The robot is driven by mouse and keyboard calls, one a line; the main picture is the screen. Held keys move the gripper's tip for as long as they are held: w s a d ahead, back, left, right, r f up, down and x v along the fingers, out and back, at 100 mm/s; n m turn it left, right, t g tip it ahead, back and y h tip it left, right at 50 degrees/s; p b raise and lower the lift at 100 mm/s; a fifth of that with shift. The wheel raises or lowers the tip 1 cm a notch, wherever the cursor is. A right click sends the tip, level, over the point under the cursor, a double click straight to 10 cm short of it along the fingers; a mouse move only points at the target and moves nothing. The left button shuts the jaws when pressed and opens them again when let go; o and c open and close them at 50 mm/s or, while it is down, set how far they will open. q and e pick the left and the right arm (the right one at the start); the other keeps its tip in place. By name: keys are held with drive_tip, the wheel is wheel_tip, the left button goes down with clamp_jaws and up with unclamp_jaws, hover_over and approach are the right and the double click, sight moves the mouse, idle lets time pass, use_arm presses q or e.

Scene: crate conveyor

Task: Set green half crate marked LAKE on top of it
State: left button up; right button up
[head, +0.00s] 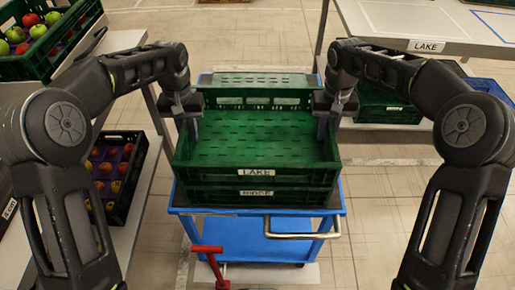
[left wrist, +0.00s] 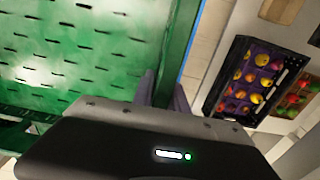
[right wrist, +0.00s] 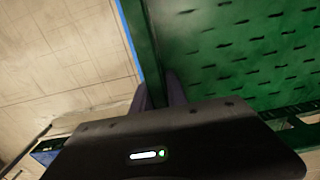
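The green half crate marked LAKE (head: 258,172) is empty and level on the blue cart (head: 262,245). It sits directly over another green crate (head: 257,192) whose label is hard to read; no clear gap shows between them. My left gripper (head: 190,122) has its fingers on either side of the LAKE crate's left wall, also in the left wrist view (left wrist: 165,92). My right gripper (head: 324,122) has its fingers around the right wall, also in the right wrist view (right wrist: 160,92). Both look shut on the walls. The lower crate's inside is hidden.
A table (head: 425,28) with a LAKE sign stands at the back right, with green and blue crates below. At left, a shelf holds a green fruit crate (head: 50,45) and a dark fruit crate (head: 118,178). A red-handled object (head: 208,249) shows in front of the cart.

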sight(185, 120)
use_arm(q)
drive_tip(key=o, duration=0.3)
drive_tip(key=shift+r, duration=0.1)
use_arm(e)
drive_tip(key=o, duration=0.3)
drive_tip(key=shift+r, duration=0.1)
use_arm(q)
drive_tip(key=shift+o, duration=0.2)
drive_tip(key=shift+r, duration=0.15)
use_arm(e)
drive_tip(key=shift+o, duration=0.2)
use_arm(q)
wheel_tip(185, 120, up, 7)
drive_tip(key=shift+r, duration=0.15)
use_arm(e)
drive_tip(key=shift+r, duration=3.75)
